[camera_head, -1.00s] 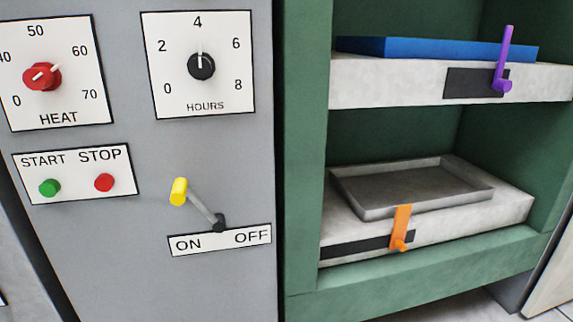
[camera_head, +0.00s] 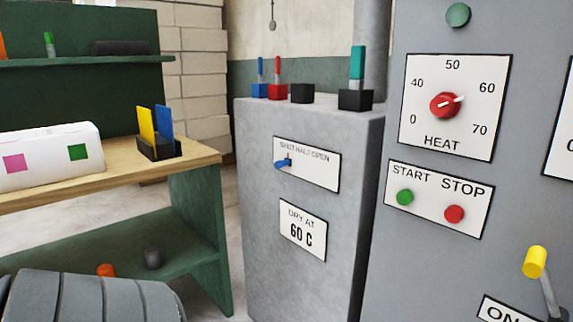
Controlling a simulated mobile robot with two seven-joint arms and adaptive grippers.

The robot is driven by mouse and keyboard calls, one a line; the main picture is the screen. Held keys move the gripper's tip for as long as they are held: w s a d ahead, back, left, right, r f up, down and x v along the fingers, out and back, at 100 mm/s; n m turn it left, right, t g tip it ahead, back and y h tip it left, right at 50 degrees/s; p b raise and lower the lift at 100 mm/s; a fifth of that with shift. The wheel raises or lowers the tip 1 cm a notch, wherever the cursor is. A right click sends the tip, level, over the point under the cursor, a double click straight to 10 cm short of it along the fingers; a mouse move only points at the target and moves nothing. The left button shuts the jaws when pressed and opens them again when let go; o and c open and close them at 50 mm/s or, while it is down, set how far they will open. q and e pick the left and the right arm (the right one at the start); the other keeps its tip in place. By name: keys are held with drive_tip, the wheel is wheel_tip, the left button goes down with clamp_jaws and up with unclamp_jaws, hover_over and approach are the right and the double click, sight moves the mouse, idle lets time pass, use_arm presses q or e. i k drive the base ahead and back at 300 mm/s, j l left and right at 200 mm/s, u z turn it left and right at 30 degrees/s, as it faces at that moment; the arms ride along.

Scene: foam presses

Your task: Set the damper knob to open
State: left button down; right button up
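The damper knob (camera_head: 284,162) is a small blue knob on a white plate (camera_head: 318,168) lettered SHUT, HALF, OPEN. The plate is on the front of a grey cabinet, near its top. The knob sits at the plate's left end, below the word SHUT, and its blue part points left. It is small, so its exact setting is hard to read. Neither of my grippers is in view.
Below the plate is a DRY AT 60 C sign (camera_head: 302,231). Blocks with coloured levers, including a teal one (camera_head: 357,68), stand on the cabinet. The control panel (camera_head: 420,275) is at right. A wooden-topped bench (camera_head: 190,158) stands at left, with floor between.

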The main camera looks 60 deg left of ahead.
sight(279, 164)
drive_tip(key=u, duration=1.65)
